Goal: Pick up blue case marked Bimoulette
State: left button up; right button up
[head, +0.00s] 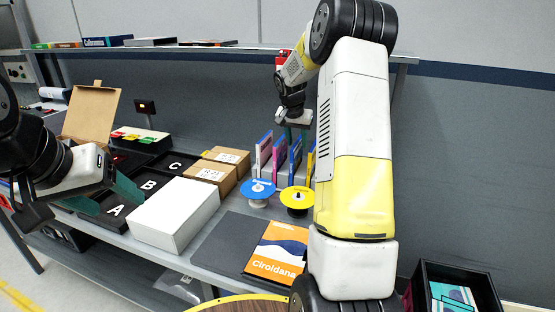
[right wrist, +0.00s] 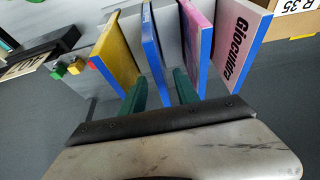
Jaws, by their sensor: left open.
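A thin blue case (head: 295,157) stands upright in a row of cases on the bench in the head view. It also shows in the right wrist view (right wrist: 155,50); I cannot read its name. My right gripper (head: 296,133) is above the row, pointing down. In the right wrist view its green fingers (right wrist: 160,93) are apart, one on each side of the blue case's near edge, with no clear grip on it. My left gripper (head: 103,197) is open and empty over the black bins at the left.
A yellow case (right wrist: 115,55) and a pink-purple case (right wrist: 196,40) stand close on either side of the blue one, with the Gioculara case (right wrist: 237,45) beyond. Blue (head: 258,188) and yellow (head: 297,198) discs stand in front. A white box (head: 175,212) and brown cartons (head: 210,175) lie left.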

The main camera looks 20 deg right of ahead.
aim_at(298, 150)
jog(key=x, duration=0.5)
jog(key=shift+w+f, duration=0.1)
jog(key=shift+f, duration=0.05)
jog(key=shift+f, duration=0.25)
dwell(0.3)
jog(key=shift+c, duration=0.3)
grip_shut()
